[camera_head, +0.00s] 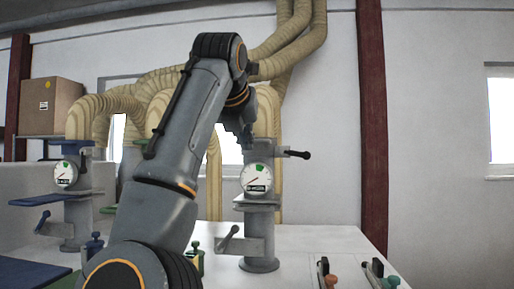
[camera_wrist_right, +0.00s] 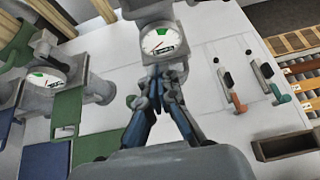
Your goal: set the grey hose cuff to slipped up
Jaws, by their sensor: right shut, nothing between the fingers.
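A grey post with a round dial gauge (camera_head: 257,179) stands on the white bench, a tan ribbed hose (camera_head: 267,110) coming down to its top. The grey cuff appears to be the collar (camera_head: 265,150) where hose meets post; my right gripper partly covers it in the head view, so its height is unclear. My right gripper (camera_head: 246,136) is beside the hose foot in the head view. In the wrist view my right gripper (camera_wrist_right: 158,90) is shut and empty, its fingertips below the dial (camera_wrist_right: 160,42). I cannot tell whether it touches the post. My left gripper is out of view.
A black-knobbed lever (camera_head: 294,153) sticks out right of the post. A second gauge post (camera_head: 68,176) stands at left, with a cardboard box (camera_head: 52,101) behind. Orange-handled (camera_wrist_right: 239,103) and green-handled (camera_wrist_right: 281,97) levers lie on the bench.

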